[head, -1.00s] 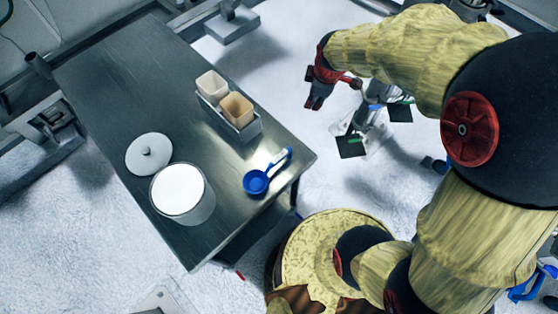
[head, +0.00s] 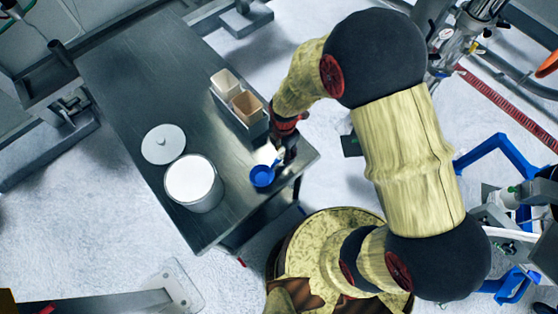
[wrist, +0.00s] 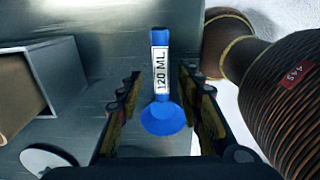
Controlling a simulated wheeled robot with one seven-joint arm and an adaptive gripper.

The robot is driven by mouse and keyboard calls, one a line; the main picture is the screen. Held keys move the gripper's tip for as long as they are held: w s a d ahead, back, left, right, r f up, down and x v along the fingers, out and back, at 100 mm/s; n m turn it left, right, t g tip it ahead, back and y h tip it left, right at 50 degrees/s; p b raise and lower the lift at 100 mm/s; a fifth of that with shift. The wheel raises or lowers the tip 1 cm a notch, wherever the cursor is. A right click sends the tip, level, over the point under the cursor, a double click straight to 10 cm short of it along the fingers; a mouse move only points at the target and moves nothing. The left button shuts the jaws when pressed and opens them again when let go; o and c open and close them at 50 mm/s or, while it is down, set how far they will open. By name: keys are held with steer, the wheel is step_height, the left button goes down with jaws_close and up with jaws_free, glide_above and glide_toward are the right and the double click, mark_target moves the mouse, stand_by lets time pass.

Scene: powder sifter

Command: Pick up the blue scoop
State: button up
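The blue scoop (head: 262,176) lies on the steel table near its right corner. In the wrist view the scoop (wrist: 161,85) shows a blue handle with a white "120 ML." label and a round blue bowl. My gripper (wrist: 160,115) is open, with one finger on each side of the scoop and a visible gap on both sides. In the head view my gripper (head: 284,150) is over the table's right edge at the scoop's handle end, and part of the handle is hidden there.
The steel table (head: 140,80) also holds a metal tray (head: 228,117) with two square containers, a round lid (head: 163,144) and a pot of white powder (head: 192,182). The tray also shows close on the left in the wrist view (wrist: 75,75). The table's middle is clear.

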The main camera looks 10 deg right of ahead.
step_height(320, 180, down, 4)
steer(key=shift+s, duration=0.1)
steer(key=shift+c, duration=1.2)
jaws_close()
